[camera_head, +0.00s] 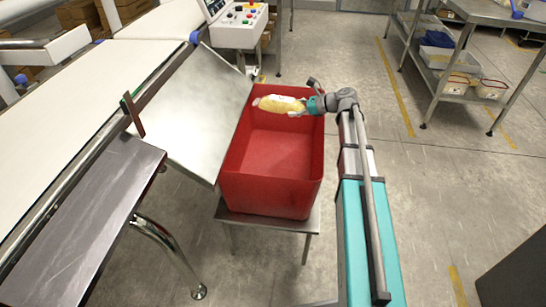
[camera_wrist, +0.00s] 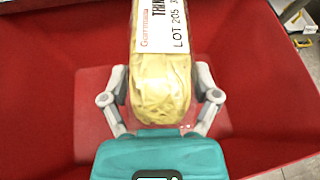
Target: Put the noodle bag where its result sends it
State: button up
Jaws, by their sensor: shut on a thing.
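The noodle bag (camera_head: 279,104) is a yellow bag with a white label. My gripper (camera_head: 311,104) is shut on one end of it and holds it over the red bin (camera_head: 229,183). In the wrist view the bag (camera_wrist: 160,88) lies between both fingers (camera_wrist: 160,98), its label printed with "LOT 205" and partly cut off by the top edge. The red bin's walls (camera_wrist: 45,110) surround it there. The bin looks empty in the head view and stands on a small metal stand (camera_head: 262,223). I cannot tell the bag's exact height above the bin floor.
A sloping metal plate (camera_head: 200,105) runs from the white belt (camera_head: 60,105) to the bin's left rim. A control box with buttons (camera_head: 239,27) stands behind the bin. A shelf rack (camera_head: 470,75) with tubs is at the back right.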

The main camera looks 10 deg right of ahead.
jog(key=shift+f, duration=0.1)
notch_tip(320, 180, down, 6)
jog(key=b, duration=0.6)
dwell(0.5)
jog(key=o, duration=1.1)
jog(key=shift+o, duration=0.2)
jog(key=shift+r, duration=0.2)
